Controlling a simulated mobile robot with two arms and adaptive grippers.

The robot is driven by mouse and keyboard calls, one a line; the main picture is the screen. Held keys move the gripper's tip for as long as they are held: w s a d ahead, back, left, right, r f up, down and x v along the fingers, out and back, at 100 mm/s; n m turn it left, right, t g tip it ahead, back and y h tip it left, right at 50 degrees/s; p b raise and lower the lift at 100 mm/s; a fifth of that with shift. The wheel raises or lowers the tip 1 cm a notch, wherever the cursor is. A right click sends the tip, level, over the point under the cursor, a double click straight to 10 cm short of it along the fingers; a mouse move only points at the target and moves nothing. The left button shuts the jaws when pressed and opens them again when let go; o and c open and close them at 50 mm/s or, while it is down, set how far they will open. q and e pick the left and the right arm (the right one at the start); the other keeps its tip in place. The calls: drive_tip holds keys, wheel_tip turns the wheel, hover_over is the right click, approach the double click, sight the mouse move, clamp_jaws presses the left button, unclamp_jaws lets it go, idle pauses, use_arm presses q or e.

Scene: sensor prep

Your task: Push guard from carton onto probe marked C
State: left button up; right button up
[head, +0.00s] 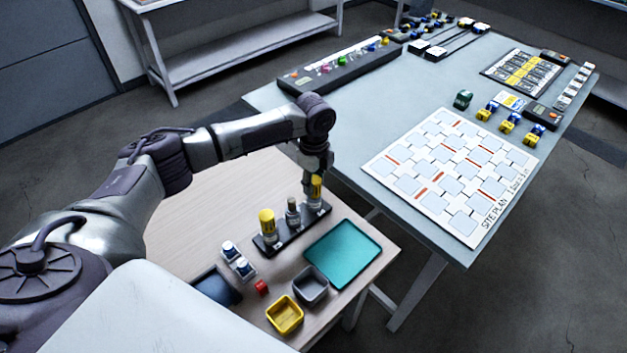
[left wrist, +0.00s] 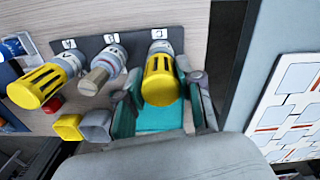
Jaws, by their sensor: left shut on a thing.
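A dark rack (head: 290,232) on the wooden table holds three upright probes, each beside a small white label (left wrist: 158,33); the letters are too small to read surely. The left probe wears a yellow guard (head: 267,222). The middle probe (head: 292,211) has a bare grey tip. My left gripper (head: 316,180) points down at the right end of the rack, shut on a yellow guard (left wrist: 159,82). That guard is in line with the right probe and against its grey collar; how far it is seated is unclear. My right gripper is out of view.
A teal tray (head: 343,254), grey bin (head: 325,290), yellow bin (head: 285,331) and red cube (head: 262,287) lie in front of the rack. Two blue-and-white pieces (head: 230,250) stand left of it. The blue-grey table (head: 350,120) behind carries a site plan (head: 450,175). I cannot tell which container is the carton.

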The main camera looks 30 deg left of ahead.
use_arm(q)
drive_tip(key=shift+f, duration=0.2)
clamp_jaws()
idle(0.4)
drive_tip(key=o, duration=1.4)
unclamp_jaws()
drive_tip(key=shift+r+p, duration=0.65)
drive_tip(key=shift+p, duration=0.25)
wheel_tip(320, 180, up, 6)
drive_tip(key=p, duration=0.6)
